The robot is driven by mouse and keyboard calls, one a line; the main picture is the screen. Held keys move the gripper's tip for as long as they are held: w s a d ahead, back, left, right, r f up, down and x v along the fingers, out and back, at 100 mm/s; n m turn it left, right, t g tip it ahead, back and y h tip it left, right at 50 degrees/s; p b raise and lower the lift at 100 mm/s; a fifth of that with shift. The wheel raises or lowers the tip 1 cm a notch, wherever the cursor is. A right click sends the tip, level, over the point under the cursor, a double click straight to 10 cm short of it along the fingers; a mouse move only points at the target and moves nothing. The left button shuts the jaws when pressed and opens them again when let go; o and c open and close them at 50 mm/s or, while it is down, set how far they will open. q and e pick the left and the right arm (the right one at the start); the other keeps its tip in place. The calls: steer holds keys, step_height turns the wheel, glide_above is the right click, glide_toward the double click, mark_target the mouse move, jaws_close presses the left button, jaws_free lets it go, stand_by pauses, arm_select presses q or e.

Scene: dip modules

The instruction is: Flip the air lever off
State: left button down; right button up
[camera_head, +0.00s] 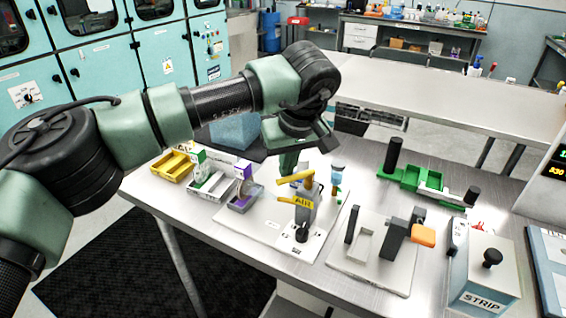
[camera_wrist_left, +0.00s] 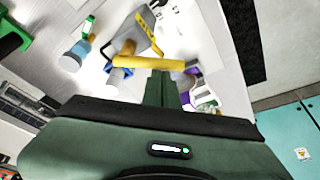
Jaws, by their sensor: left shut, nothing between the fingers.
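The air lever is a yellow handle (camera_head: 296,177) on a grey block (camera_head: 302,213) with a yellow "AIR" label (camera_head: 303,201). The block stands on a white plate on the table. The handle lies roughly level across the top of the block. My left gripper (camera_head: 288,166) points down just behind the handle, shut and empty. In the left wrist view the yellow handle (camera_wrist_left: 148,63) crosses just beyond the shut green fingers (camera_wrist_left: 157,88); I cannot tell whether they touch. My right gripper is not in view.
Left of the block are a purple bin (camera_head: 243,203), a grey bin (camera_head: 212,188) and a yellow bin (camera_head: 173,166). A blue-topped bottle (camera_head: 337,176) stands close behind it. Right are a fixture with an orange part (camera_head: 424,235) and a "STRIP" box (camera_head: 483,278).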

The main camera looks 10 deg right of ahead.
arm_select(q)
steer(key=shift+s+d, duration=0.25)
steer(key=shift+s, duration=0.5)
steer(key=shift+s+d, duration=0.3)
steer(key=shift+s, duration=0.15)
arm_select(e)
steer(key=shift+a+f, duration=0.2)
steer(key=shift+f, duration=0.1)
arm_select(q)
steer(key=shift+s+d+f+b, duration=0.1)
steer(key=shift+s+f+b, duration=0.1)
steer(key=shift+b, duration=0.1)
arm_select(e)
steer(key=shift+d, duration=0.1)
arm_select(q)
steer(key=shift+r, duration=0.1)
